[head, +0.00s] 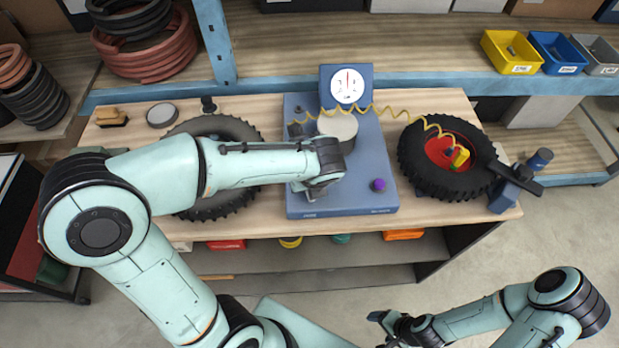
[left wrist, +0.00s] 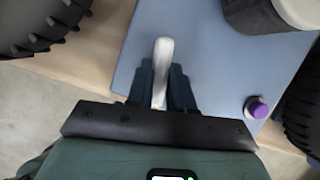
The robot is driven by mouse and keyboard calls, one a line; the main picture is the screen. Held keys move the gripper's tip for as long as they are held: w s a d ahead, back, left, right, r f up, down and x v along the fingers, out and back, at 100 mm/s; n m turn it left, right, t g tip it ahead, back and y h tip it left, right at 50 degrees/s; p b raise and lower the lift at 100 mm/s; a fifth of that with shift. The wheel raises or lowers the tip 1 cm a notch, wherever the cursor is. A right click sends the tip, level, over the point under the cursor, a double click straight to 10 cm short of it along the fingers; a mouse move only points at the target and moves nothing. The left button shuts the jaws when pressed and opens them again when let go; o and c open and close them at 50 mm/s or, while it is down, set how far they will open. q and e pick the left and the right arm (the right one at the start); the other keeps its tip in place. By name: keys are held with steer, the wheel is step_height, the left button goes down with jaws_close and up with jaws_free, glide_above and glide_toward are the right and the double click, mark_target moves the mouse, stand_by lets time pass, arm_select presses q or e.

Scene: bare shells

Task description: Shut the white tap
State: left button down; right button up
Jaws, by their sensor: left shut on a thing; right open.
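The white tap shows in the left wrist view as a pale, rounded lever (left wrist: 163,52) over the blue plate. My left gripper (left wrist: 161,85) is shut on the lever, with one dark finger on each side and the rounded end sticking out beyond them. In the head view my left gripper (head: 316,187) is over the left front part of the blue unit (head: 350,200) and hides the tap. My right gripper (head: 383,328) is open and empty, low in the head view, in front of the bench and away from it.
The blue unit carries a gauge (head: 348,86), a pale-topped cylinder (head: 338,127) and a purple knob (head: 378,185). A yellow coiled hose (head: 385,111) runs right to a tyre with a red hub (head: 412,158). Another tyre (head: 233,128) lies left, partly under my left arm.

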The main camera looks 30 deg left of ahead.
arm_select(q)
steer(key=shift+m+t+h, duration=0.3)
steer(key=shift+m+h, duration=0.1)
steer(key=shift+m, duration=0.7)
steer(key=c, duration=1)
jaws_free()
steer(key=shift+r, duration=0.1)
steer(key=v, duration=1.3)
steer(key=shift+r, duration=0.1)
